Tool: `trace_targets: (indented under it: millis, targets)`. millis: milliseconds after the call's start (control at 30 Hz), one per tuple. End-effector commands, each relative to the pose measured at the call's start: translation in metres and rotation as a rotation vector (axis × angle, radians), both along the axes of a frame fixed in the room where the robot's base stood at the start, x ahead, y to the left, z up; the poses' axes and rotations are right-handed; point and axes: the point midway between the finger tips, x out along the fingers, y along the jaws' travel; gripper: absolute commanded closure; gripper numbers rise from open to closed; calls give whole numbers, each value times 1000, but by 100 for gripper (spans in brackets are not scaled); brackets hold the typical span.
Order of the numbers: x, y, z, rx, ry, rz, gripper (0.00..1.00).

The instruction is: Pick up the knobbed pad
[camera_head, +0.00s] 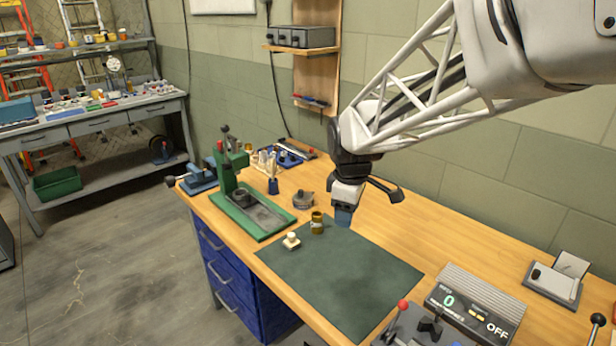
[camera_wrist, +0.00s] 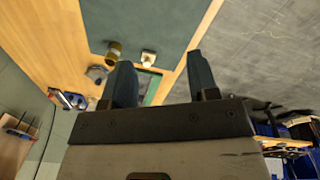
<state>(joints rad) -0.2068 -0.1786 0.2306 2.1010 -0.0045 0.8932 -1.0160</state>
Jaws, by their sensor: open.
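The knobbed pad (camera_head: 291,241) is a small cream-white block with a round knob on top. It stands upright near the left corner of a dark green mat (camera_head: 345,275) on the wooden bench. My gripper (camera_head: 343,215) hangs above the mat, to the right of the pad and apart from it. In the wrist view the pad (camera_wrist: 148,57) shows beyond my gripper's spread fingers (camera_wrist: 162,78), with nothing held between them.
A brass-coloured cylinder (camera_head: 317,222) stands close to the pad, on its right. A green press (camera_head: 240,195) stands to the left, with a round grey part (camera_head: 303,199) behind. A display box (camera_head: 475,300) sits at front right. Most of the mat is clear.

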Motion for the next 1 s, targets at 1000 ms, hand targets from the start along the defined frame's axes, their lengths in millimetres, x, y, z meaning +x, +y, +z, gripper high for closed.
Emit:
trace_targets:
  millis: [1000]
  targets:
    - [145, 146, -125, -56, 81, 869, 46]
